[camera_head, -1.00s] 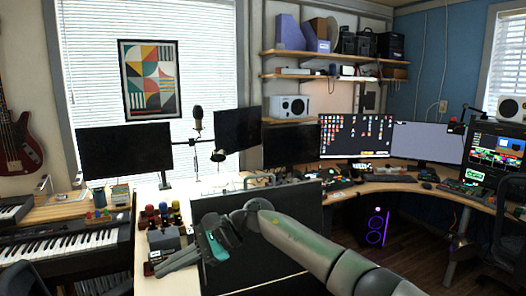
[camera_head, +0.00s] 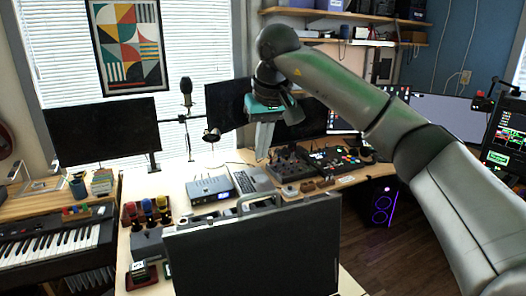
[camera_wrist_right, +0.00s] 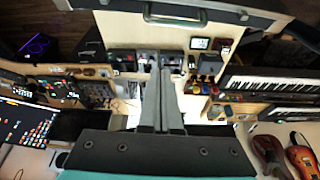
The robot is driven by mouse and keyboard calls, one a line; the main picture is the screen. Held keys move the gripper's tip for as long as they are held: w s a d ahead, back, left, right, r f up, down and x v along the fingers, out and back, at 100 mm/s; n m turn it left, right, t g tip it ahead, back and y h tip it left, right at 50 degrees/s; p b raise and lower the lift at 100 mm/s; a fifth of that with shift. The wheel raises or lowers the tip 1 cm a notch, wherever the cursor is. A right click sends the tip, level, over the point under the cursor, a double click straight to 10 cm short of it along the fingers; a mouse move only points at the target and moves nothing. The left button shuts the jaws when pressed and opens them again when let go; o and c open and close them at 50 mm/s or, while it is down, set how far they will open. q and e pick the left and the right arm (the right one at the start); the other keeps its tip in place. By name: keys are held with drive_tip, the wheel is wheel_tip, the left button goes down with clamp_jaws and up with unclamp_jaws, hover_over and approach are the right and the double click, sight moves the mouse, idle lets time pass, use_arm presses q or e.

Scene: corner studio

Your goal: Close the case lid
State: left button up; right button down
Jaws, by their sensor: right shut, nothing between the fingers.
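The case lid (camera_head: 255,255) is a black panel standing raised at the front of the desk, with a grey handle (camera_head: 260,197) on its top edge. What lies behind and below it is mostly hidden. In the right wrist view the lid's edge and handle (camera_wrist_right: 175,17) show at the top. My right gripper (camera_head: 263,155) is shut and empty, pointing down, above and beyond the lid's top edge, apart from it. Its closed fingers (camera_wrist_right: 161,75) also show in the right wrist view. My left gripper is not in view.
Behind the lid on the desk (camera_head: 160,188) are a grey box (camera_head: 210,189), a laptop (camera_head: 250,180) and a mixer (camera_head: 293,168). Red, yellow and blue items (camera_head: 147,211) stand to the left. A microphone (camera_head: 186,92) and monitors stand at the back.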

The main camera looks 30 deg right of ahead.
wheel_tip(320, 180, down, 8)
drive_tip(key=s, duration=0.1)
drive_tip(key=shift+s+r+p, duration=0.15)
drive_tip(key=shift+p, duration=0.15)
drive_tip(key=shift+a, duration=0.1)
idle(0.5)
